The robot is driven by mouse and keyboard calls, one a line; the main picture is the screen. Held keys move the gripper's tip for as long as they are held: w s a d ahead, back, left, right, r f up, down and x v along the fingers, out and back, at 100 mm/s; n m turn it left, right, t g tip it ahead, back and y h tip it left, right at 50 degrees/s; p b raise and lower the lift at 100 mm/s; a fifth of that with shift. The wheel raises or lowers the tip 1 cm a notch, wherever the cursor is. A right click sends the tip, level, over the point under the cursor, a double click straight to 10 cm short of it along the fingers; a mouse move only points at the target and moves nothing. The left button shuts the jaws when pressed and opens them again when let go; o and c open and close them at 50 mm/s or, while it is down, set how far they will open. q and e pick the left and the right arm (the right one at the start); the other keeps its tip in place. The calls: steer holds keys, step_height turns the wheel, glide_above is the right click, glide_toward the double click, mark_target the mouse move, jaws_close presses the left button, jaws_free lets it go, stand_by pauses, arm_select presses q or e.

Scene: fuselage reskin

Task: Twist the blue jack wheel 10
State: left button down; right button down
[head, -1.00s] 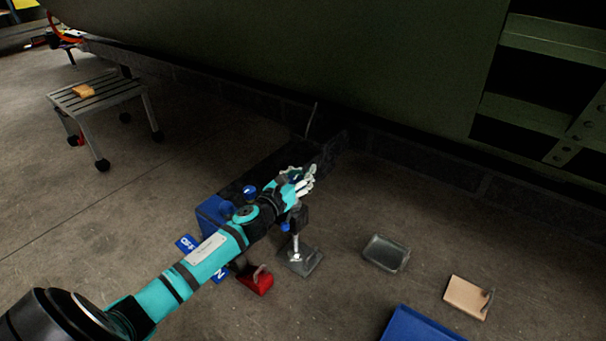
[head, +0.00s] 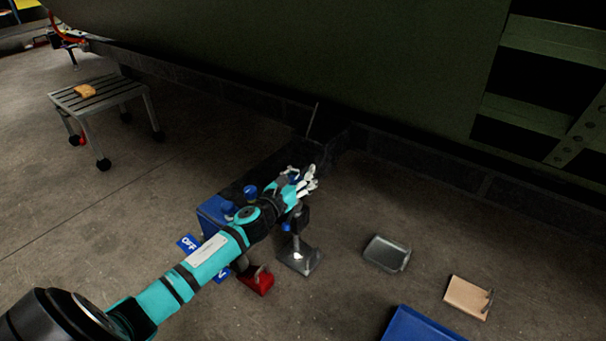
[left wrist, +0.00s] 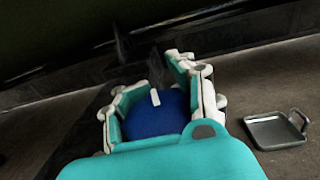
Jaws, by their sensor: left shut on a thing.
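My left gripper (head: 305,183) reaches in from the left in the head view, over the jack with the grey foot plate (head: 299,260). In the left wrist view the blue jack wheel (left wrist: 155,116), with a white mark on top, sits between the fingers of my left gripper (left wrist: 157,92). The fingers are shut around the wheel from both sides. In the head view the wheel is hidden by the hand. My right gripper is not in view.
A blue box (head: 212,213) with blue knobs, an OFF label (head: 188,243) and a red-based piece (head: 258,283) are close beside the arm. A metal tray (head: 386,253), a tan board (head: 466,298) and a blue bin (head: 421,326) lie to the right. The green fuselage (head: 300,50) hangs above.

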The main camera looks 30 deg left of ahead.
arm_select(q)
steer(key=shift+s+f+n+y, duration=0.1)
steer(key=shift+f+n+y, duration=0.15)
steer(key=shift+y, duration=0.25)
